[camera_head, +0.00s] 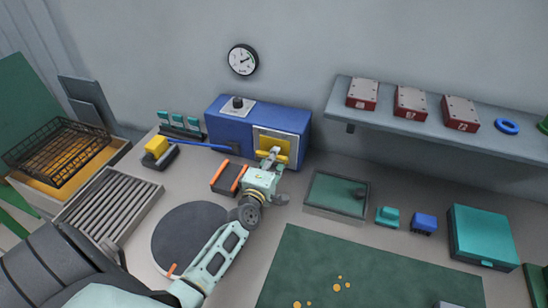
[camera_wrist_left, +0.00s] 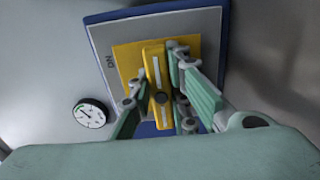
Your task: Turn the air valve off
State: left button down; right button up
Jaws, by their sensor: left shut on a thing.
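The air valve has a yellow bar handle (camera_head: 265,153) on a yellow plate (camera_head: 281,143) in a grey panel on the front of a blue box (camera_head: 223,127). My left gripper (camera_head: 270,160) is at the panel, shut on the handle. In the left wrist view the handle (camera_wrist_left: 161,115) stands between the two fingers of the left gripper (camera_wrist_left: 157,82), with a finger on each side. Lettering that looks like "ON" shows rotated on the panel (camera_wrist_left: 100,45) there. The fingers hide part of the handle and plate. My right gripper is not in view.
A round gauge (camera_head: 242,60) hangs on the wall above the box. A shelf (camera_head: 400,113) with red boxes is to the right. A green mat (camera_head: 370,265) covers the front.

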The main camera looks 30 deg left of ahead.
pick_arm(q)
jog(key=shift+f, duration=0.1)
jog(key=c, duration=1.6)
grip_release()
jog(key=shift+c, duration=0.2)
jog(key=v, duration=1.2)
jog(key=shift+s, duration=0.1)
